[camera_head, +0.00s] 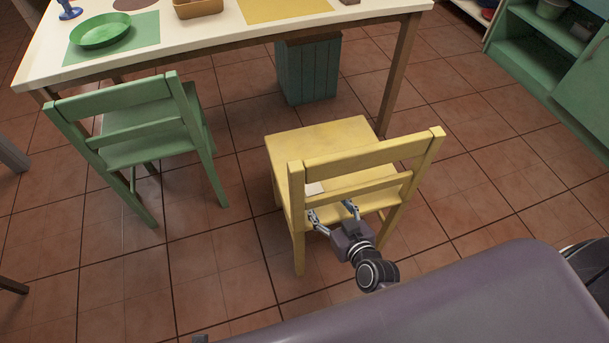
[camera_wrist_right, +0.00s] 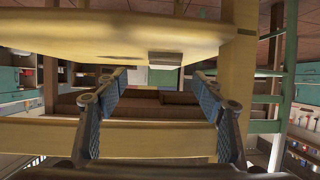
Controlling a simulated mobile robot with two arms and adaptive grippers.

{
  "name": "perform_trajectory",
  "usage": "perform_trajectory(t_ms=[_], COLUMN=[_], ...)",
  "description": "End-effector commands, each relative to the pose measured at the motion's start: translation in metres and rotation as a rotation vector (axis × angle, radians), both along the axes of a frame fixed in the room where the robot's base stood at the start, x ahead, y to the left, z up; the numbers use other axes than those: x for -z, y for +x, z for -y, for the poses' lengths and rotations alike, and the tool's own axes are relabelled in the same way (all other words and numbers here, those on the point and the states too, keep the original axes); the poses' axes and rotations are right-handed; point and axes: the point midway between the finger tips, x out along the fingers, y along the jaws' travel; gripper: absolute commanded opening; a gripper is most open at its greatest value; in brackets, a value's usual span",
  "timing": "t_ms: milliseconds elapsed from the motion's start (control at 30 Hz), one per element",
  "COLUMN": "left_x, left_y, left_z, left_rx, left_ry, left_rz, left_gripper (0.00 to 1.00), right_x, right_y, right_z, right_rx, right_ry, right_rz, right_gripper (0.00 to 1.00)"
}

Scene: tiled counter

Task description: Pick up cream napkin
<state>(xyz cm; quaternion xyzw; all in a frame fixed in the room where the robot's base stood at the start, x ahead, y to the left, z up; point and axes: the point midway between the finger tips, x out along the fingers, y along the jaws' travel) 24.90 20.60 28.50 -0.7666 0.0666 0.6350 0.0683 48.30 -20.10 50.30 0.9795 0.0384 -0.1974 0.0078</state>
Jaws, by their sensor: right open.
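The cream napkin (camera_head: 315,189) lies on the seat of the yellow chair (camera_head: 325,139), near the backrest, and the backrest partly hides it. In the right wrist view a small pale block (camera_wrist_right: 165,59) at the seat's edge looks like the napkin. My right gripper (camera_head: 331,209) is open and empty at the back of the yellow chair, close to the lower back rail. In the right wrist view its two fingers (camera_wrist_right: 158,78) are spread wide, with the napkin beyond their tips. I cannot tell whether the fingers touch the chair. My left gripper is not in view.
The yellow backrest (camera_head: 370,159) stands between my right arm and the seat. A green chair (camera_head: 125,120) is to the left. The table (camera_head: 205,35) behind holds a green plate (camera_head: 100,31) and a tan tray (camera_head: 198,9). A green-grey bin (camera_head: 309,72) stands under it.

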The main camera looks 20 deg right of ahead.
Motion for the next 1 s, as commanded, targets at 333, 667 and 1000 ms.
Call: perform_trajectory(t_ms=[333, 667, 1000], left_x=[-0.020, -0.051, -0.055], left_y=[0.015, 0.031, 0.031], left_z=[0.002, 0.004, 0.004], left_rx=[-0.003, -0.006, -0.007], left_ry=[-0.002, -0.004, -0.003], left_rz=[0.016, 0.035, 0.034], left_gripper=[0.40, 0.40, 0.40], right_x=[0.012, 0.025, 0.026], right_y=[0.034, 0.070, 0.072], right_z=[-0.005, -0.014, -0.014], right_rx=[0.003, 0.003, 0.001], right_ry=[0.002, 0.001, 0.001], right_rz=[0.006, 0.005, 0.003], right_gripper=[0.62, 0.62, 0.57])
